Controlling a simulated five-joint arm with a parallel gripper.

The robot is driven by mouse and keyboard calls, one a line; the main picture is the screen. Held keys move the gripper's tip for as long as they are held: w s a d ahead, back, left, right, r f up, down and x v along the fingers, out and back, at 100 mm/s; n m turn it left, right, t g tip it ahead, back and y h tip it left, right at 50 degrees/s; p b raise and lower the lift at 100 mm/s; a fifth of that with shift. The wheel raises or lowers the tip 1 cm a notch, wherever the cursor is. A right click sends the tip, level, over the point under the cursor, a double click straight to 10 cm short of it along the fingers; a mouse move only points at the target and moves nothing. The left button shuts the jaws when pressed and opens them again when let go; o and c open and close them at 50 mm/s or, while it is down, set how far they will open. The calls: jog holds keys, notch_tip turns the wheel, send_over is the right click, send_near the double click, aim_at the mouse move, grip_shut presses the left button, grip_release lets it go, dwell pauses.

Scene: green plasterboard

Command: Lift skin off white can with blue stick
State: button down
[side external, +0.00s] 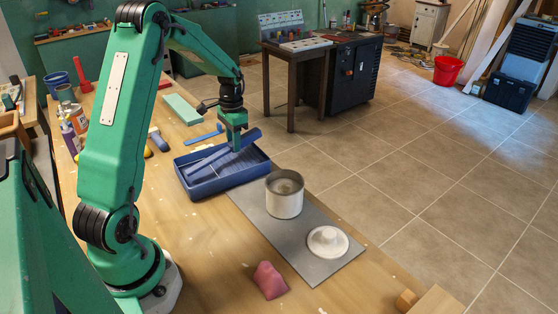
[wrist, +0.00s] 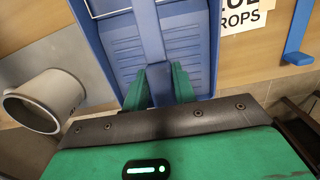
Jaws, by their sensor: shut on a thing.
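The white can (side external: 284,204) stands open and upright on a grey sheet (side external: 325,272); a greyish surface shows inside it, but I cannot make out the skin clearly. The can is also at the left in the wrist view (wrist: 62,90). My gripper (side external: 236,146) is shut on the blue stick (side external: 207,160), over the blue tray (side external: 262,178), behind and left of the can. In the wrist view the stick (wrist: 150,35) runs away between my green fingers (wrist: 160,88), above the ribbed tray floor. I cannot tell whether the stick touches the tray.
A white lid (side external: 328,243) lies on the sheet in front of the can. A crumpled pink cloth (side external: 269,280) is on the table nearer the camera. A blue tool (side external: 204,138) and a teal block (side external: 182,108) lie behind the tray. Bottles and tins stand at the left.

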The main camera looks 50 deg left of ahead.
jog(key=d+r, duration=0.8)
jog(key=d, duration=0.3)
jog(key=shift+w+d, duration=0.25)
jog(key=shift+d, duration=0.1)
